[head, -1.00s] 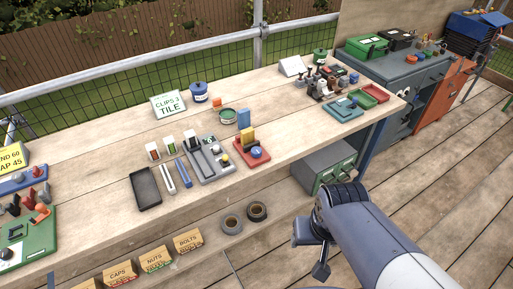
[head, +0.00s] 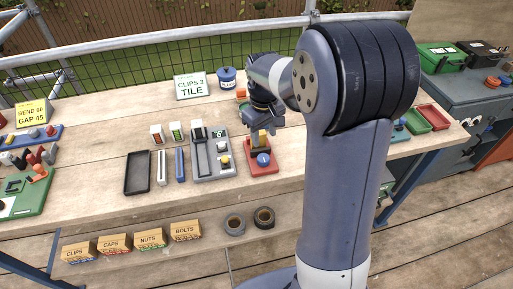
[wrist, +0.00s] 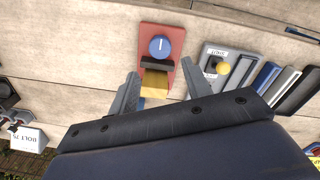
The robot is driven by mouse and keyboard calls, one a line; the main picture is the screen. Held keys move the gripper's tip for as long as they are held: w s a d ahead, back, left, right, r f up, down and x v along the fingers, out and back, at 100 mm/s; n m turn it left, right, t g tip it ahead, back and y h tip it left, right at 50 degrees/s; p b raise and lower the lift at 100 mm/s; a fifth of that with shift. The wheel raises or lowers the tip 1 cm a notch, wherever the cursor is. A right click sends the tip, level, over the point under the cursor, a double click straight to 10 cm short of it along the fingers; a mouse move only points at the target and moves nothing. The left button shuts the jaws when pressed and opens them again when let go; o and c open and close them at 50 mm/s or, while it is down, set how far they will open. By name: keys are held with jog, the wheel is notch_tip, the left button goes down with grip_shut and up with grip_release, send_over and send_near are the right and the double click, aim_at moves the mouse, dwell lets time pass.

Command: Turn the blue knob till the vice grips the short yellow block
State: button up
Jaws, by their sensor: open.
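The vice is a red base (head: 262,169) on the bench with a round blue knob (head: 264,159) on its near side. In the wrist view the blue knob (wrist: 159,47) carries a white line pointing up and a dark jaw bar (wrist: 157,64) lies just below it. The yellow block (wrist: 154,84) stands beside the dark bar; I cannot tell if it is gripped. It also shows in the head view (head: 262,138). My gripper (wrist: 163,80) is open above the vice, its fingers on either side of the yellow block in the picture, apart from the knob.
A grey tray (head: 214,177) with a yellow knob stands just left of the vice. Further left lie a blue bar (head: 180,161), a white bar and a black tray (head: 137,185). The sign (head: 191,86) and a blue pot (head: 227,77) stand behind.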

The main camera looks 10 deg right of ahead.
aim_at(263, 157)
jog(key=f, duration=0.7)
jog(key=w+f, duration=0.1)
jog(key=f, duration=0.3)
jog(key=shift+w+p, duration=0.1)
jog(key=shift+p, duration=0.2)
jog(key=c, duration=0.7)
